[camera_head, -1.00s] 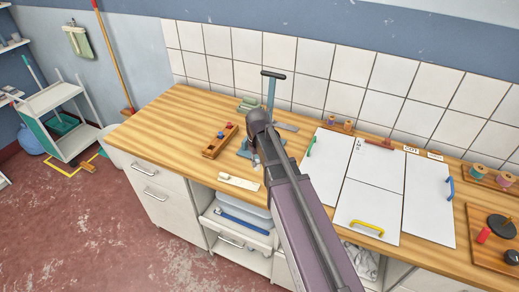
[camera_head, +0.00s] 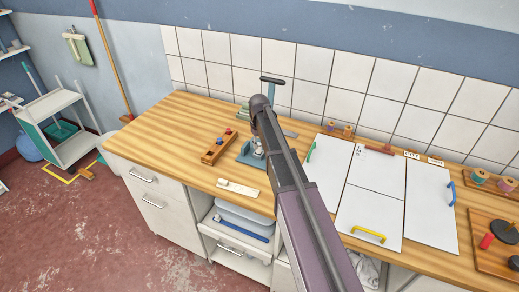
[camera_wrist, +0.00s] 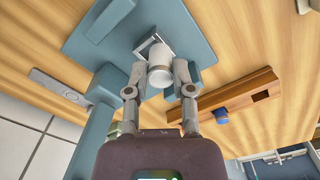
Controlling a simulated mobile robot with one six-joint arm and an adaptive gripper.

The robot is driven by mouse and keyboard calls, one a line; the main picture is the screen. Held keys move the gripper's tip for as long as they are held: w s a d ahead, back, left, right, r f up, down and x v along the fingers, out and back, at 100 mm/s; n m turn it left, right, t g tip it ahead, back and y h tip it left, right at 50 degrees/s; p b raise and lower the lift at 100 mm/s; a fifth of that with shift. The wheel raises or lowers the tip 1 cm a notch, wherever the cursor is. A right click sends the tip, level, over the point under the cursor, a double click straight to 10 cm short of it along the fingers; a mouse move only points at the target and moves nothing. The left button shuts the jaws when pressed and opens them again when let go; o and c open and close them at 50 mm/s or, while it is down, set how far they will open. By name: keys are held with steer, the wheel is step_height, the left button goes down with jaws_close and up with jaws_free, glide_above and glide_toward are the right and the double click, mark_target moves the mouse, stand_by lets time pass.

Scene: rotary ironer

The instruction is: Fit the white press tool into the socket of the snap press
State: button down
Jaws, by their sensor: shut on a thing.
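My gripper (camera_wrist: 161,78) is shut on the white press tool (camera_wrist: 159,73), a small white cylinder with a grey band, held between the two fingers. In the wrist view the tool's far end overlaps a square metal frame (camera_wrist: 147,43) on the blue-grey snap press (camera_wrist: 84,50), which looks like its socket. I cannot tell whether the tool is inside it or just in front. In the head view the snap press (camera_head: 245,155) stands on the counter, its T-shaped handle (camera_head: 272,80) upright behind my arm. My arm hides part of the press there.
A wooden rack (camera_head: 216,150) with a red and a blue tool lies left of the press; the wrist view shows an empty slot (camera_wrist: 262,95) in it. A pale strip (camera_head: 238,189) lies in front. White panels (camera_head: 370,217) with coloured handles cover the counter to the right.

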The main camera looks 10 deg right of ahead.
mark_target(259, 149)
steer(key=shift+w, duration=0.15)
steer(key=shift+w, duration=0.25)
steer(key=shift+w+d+f+b, duration=0.1)
steer(key=shift+w+f+b, duration=0.1)
steer(key=shift+f+b, duration=0.3)
steer(key=shift+w+d+f+b, duration=0.1)
steer(key=shift+w+f+b, duration=0.05)
steer(key=shift+f+b, duration=1.2)
steer(key=shift+f, duration=0.2)
steer(key=shift+c, duration=2.4)
jaws_free()
steer(key=shift+r, duration=0.2)
step_height(259, 149, up, 12)
steer(key=p, duration=1.2)
